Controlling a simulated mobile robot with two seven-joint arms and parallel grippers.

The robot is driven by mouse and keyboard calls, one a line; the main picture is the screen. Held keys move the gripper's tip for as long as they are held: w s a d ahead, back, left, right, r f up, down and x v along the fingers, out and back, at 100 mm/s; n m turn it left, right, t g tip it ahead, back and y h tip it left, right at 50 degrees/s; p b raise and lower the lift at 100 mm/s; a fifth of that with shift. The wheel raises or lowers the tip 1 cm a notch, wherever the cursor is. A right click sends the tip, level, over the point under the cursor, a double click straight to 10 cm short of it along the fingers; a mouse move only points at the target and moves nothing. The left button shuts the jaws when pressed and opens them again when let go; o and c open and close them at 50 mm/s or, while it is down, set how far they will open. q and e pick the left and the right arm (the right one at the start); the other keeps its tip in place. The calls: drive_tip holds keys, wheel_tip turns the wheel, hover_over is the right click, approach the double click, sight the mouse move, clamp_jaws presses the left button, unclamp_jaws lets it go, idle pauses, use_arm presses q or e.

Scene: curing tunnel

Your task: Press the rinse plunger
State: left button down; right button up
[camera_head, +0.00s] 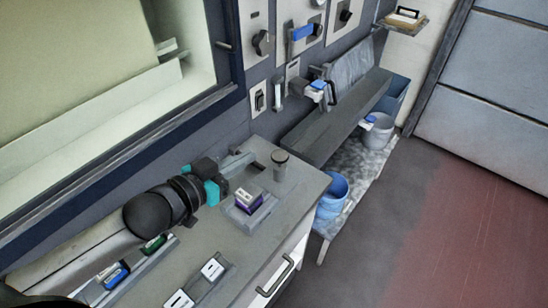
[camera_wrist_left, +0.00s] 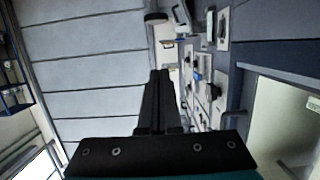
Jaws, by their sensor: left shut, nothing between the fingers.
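A short grey cylinder with a dark round top (camera_head: 280,163) stands upright near the far end of the grey counter (camera_head: 225,240); it looks like the rinse plunger, though I cannot be sure. My left gripper (camera_head: 250,157) reaches over the counter from the left, its fingers to the left of the cylinder and seemingly apart from it. In the left wrist view my left gripper's fingers (camera_wrist_left: 162,74) are together, with nothing between them. The cylinder is not clearly seen in that view. My right gripper is not in view.
A purple and white box (camera_head: 248,199) sits in a grey holder close below my left gripper. Trays with small blocks lie at the near end. A wall panel with knobs (camera_head: 262,42) rises behind. A grey bench (camera_head: 340,115) and blue bucket (camera_head: 332,193) stand beyond.

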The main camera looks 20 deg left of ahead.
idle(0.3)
use_arm(q)
hover_over(280, 156)
drive_tip(key=s+a, duration=0.1)
drive_tip(key=s, duration=0.1)
wheel_tip(280, 156, down, 2)
wheel_tip(280, 156, down, 4)
drive_tip(key=shift+w+f+b, duration=0.15)
drive_tip(key=shift+f+b, duration=0.05)
drive_tip(key=shift+b, duration=0.45)
